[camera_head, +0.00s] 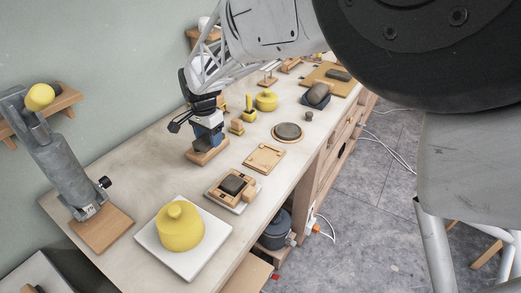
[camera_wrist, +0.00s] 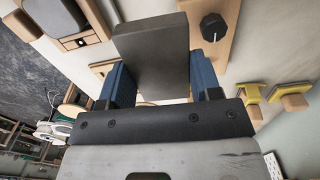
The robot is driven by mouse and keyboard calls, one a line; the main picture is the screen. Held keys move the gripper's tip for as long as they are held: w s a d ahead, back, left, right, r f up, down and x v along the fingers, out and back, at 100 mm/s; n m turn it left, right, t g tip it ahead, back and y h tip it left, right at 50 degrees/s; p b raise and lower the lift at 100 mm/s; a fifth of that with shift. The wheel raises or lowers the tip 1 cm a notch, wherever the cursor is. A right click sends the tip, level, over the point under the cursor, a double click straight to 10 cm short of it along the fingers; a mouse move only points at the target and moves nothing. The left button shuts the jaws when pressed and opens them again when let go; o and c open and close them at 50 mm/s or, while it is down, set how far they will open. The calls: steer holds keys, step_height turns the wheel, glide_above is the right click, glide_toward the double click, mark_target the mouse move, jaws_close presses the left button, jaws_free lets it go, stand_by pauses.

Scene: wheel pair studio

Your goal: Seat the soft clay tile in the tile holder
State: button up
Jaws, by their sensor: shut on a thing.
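My gripper (camera_wrist: 152,88) is shut on a dark grey slab, the soft clay tile (camera_wrist: 150,50), which stands out between its blue fingers in the wrist view. In the head view my gripper (camera_head: 209,134) is over the middle of the bench, and the tile is hard to make out. A flat, empty wooden frame (camera_head: 264,158), which may be the tile holder, lies to its right, apart from it. A wooden block (camera_head: 216,194) with a dark square in it sits on a white plate in front; it also shows at top left in the wrist view (camera_wrist: 92,37).
A wooden base (camera_head: 207,154) stands close under my gripper; a wooden piece with a black knob (camera_wrist: 214,27) is beside the tile. Yellow tools (camera_head: 237,126) stand behind. A yellow lidded pot (camera_head: 180,228) and grey stand (camera_head: 68,170) are at front left. Bare bench lies left of the gripper.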

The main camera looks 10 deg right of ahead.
glide_above(265, 157)
steer(key=shift+r, duration=0.3)
steer(key=shift+f, duration=0.1)
steer(key=shift+f, duration=3)
steer(key=shift+f, duration=1.9)
steer(key=shift+f, duration=0.15)
steer(key=o, duration=1.1)
steer(key=shift+c, duration=0.2)
